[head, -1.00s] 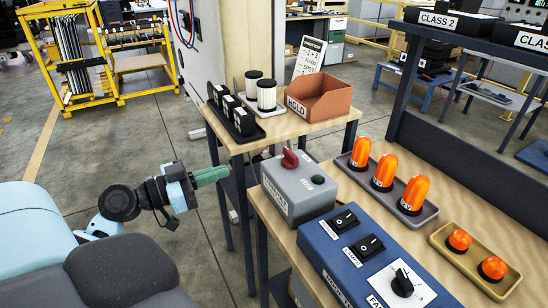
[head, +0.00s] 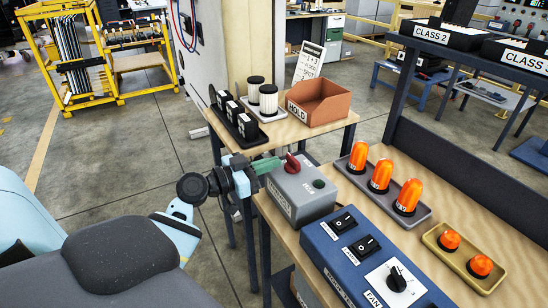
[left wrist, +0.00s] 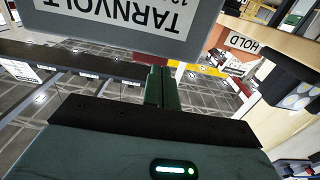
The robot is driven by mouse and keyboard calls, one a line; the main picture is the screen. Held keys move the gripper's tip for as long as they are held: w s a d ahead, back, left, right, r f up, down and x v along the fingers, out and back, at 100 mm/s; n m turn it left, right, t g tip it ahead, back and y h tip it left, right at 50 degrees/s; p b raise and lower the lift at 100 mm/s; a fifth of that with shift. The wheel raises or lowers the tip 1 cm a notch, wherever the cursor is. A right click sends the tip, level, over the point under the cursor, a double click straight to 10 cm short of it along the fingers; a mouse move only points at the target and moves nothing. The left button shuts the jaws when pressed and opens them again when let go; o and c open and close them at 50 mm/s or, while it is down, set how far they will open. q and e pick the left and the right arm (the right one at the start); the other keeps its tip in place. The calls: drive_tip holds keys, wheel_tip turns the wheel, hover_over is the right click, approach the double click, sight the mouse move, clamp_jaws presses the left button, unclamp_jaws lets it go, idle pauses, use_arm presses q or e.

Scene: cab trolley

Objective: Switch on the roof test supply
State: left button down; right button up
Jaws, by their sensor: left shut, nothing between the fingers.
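A grey box (head: 300,205) with a red turn handle (head: 292,162) and a dark green button (head: 319,184) on its top sits at the near left of the wooden bench. My left gripper (head: 268,164) has green fingers, is shut and empty, and points at the box's far left edge, close to the red handle. I cannot tell whether it touches. In the left wrist view the shut fingers (left wrist: 161,86) show just below a grey panel (left wrist: 110,36) lettered TARNVOLT, apparently the box's side. My right gripper is out of view.
A blue switch box (head: 345,283) with two black rockers and a FAN knob stands in front of the grey box. A tray (head: 426,217) of orange beacons is to its right. Behind, a small table holds black relays, filters and a HOLD bin (head: 330,113).

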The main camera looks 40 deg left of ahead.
use_arm(q)
drive_tip(key=shift+x, duration=0.85)
drive_tip(key=shift+w+d, duration=0.1)
drive_tip(key=shift+w, duration=0.1)
drive_tip(key=shift+f, duration=0.1)
